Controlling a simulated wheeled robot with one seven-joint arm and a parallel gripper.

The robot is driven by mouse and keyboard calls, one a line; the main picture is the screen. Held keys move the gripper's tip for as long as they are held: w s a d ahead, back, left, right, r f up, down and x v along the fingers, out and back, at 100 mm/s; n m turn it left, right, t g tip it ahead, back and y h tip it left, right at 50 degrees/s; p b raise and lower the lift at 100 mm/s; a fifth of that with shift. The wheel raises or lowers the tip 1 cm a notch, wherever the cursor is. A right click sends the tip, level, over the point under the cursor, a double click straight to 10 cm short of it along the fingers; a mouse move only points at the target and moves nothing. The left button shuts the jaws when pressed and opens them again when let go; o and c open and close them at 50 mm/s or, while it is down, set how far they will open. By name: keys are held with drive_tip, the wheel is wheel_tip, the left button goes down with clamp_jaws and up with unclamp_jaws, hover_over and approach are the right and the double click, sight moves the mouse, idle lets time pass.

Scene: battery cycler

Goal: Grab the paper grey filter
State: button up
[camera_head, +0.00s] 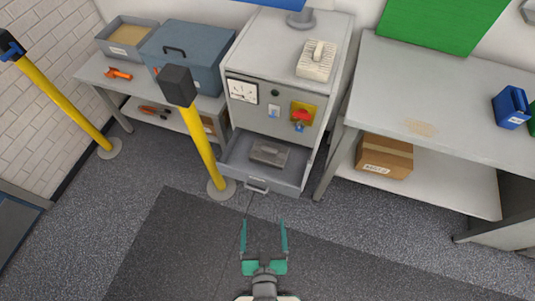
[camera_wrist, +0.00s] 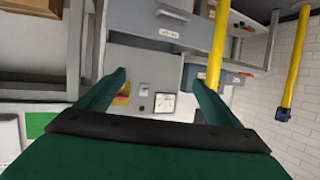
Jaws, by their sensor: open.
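Two block-shaped items could be the filter. A pale grey-beige ribbed block with a handle (camera_head: 317,60) sits on top of the cabinet (camera_head: 262,118). A darker grey block (camera_head: 268,153) lies inside the cabinet's open lower drawer (camera_head: 233,170). I cannot tell for certain which is the paper grey filter. My gripper (camera_head: 264,222) is open and empty, its green fingers apart, in front of the drawer and over the floor. In the wrist view my gripper (camera_wrist: 158,84) faces the cabinet front (camera_wrist: 140,72), seen upside down; neither block shows clearly there.
A yellow post (camera_head: 200,145) stands close to the drawer's left. Another yellow post (camera_head: 62,103) is farther left. A bench (camera_head: 455,90) on the right holds a blue container (camera_head: 511,107), with a cardboard box (camera_head: 385,157) on its shelf. The floor before the drawer is clear.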

drive_tip(key=shift+g, duration=0.6)
drive_tip(key=x, duration=0.8)
drive_tip(key=a+r+x, duration=0.1)
drive_tip(key=x, duration=0.8)
drive_tip(key=w+a+r+x, duration=0.1)
drive_tip(key=x, duration=0.7)
drive_tip(key=shift+w+a, duration=0.1)
drive_tip(key=shift+w, duration=0.05)
drive_tip(key=w, duration=0.2)
drive_tip(key=m+h, duration=0.2)
approach(269, 151)
drive_tip(key=w, duration=0.2)
drive_tip(key=d+f, duration=0.1)
drive_tip(key=shift+w+g, duration=0.4)
drive_tip(key=shift+a+x, duration=0.2)
drive_tip(key=shift+x, duration=1.4)
drive_tip(key=shift+a+x, duration=0.15)
drive_tip(key=shift+x, duration=1.45)
drive_tip(key=shift+c, duration=0.6)
drive_tip(key=c, duration=1.3)
